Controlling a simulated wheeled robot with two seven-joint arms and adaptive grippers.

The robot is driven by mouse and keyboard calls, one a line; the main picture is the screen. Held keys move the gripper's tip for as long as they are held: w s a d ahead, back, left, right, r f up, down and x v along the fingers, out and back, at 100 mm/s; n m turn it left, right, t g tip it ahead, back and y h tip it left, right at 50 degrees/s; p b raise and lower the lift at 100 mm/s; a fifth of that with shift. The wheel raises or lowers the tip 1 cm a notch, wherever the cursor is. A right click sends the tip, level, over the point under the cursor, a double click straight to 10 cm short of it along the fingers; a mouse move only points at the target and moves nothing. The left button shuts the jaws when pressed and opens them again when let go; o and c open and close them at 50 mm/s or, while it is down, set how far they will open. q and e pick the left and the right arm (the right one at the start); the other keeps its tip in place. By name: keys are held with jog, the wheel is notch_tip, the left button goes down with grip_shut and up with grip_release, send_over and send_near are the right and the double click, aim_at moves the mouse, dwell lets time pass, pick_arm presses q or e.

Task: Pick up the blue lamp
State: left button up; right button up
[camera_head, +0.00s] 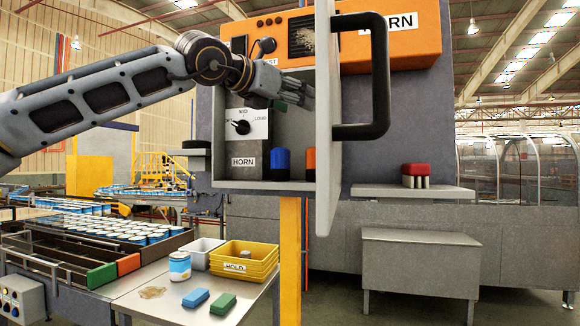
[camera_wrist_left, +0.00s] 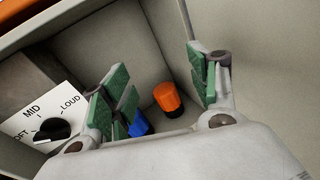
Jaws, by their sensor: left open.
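The blue lamp (camera_head: 280,165) stands upright on the floor of the open grey cabinet, left of an orange lamp (camera_head: 310,160). In the left wrist view the blue lamp (camera_wrist_left: 139,126) is partly hidden behind the left-hand finger, and the orange lamp (camera_wrist_left: 168,97) shows between the fingers. My left gripper (camera_head: 294,92) reaches into the cabinet from the left, above the blue lamp and apart from it. Its green-padded fingers (camera_wrist_left: 160,85) are spread with nothing between them. My right gripper is not in view.
The cabinet's open door (camera_head: 328,120), with a black handle (camera_head: 375,78), stands close right of the gripper. A HORN dial box (camera_head: 248,135) fills the cabinet's left side. Below, a table (camera_head: 150,300) holds a can (camera_head: 180,267), yellow trays (camera_head: 243,262) and blue and green blocks.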

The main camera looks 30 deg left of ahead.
pick_arm(q)
jog(key=a+f+n+g+y, duration=0.1)
jog(key=a+f+n+y, duration=0.1)
jog(key=a+f+y, duration=0.15)
jog(key=n+g+y, duration=0.2)
jog(key=n+y, duration=0.1)
jog(key=n, duration=0.1)
send_near(277, 151)
jog(key=shift+s+a+r+h, duration=0.25)
jog(key=shift+a+r, duration=0.15)
jog(key=shift+r, duration=0.1)
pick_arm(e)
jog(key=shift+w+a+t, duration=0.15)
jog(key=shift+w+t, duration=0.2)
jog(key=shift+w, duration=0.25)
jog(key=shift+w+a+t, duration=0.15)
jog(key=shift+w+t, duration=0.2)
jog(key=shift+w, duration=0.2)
pick_arm(q)
jog(key=shift+p+x, duration=1.05)
jog(key=shift+x, duration=3.25)
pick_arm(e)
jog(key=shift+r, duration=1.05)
pick_arm(q)
jog(key=shift+f, duration=0.2)
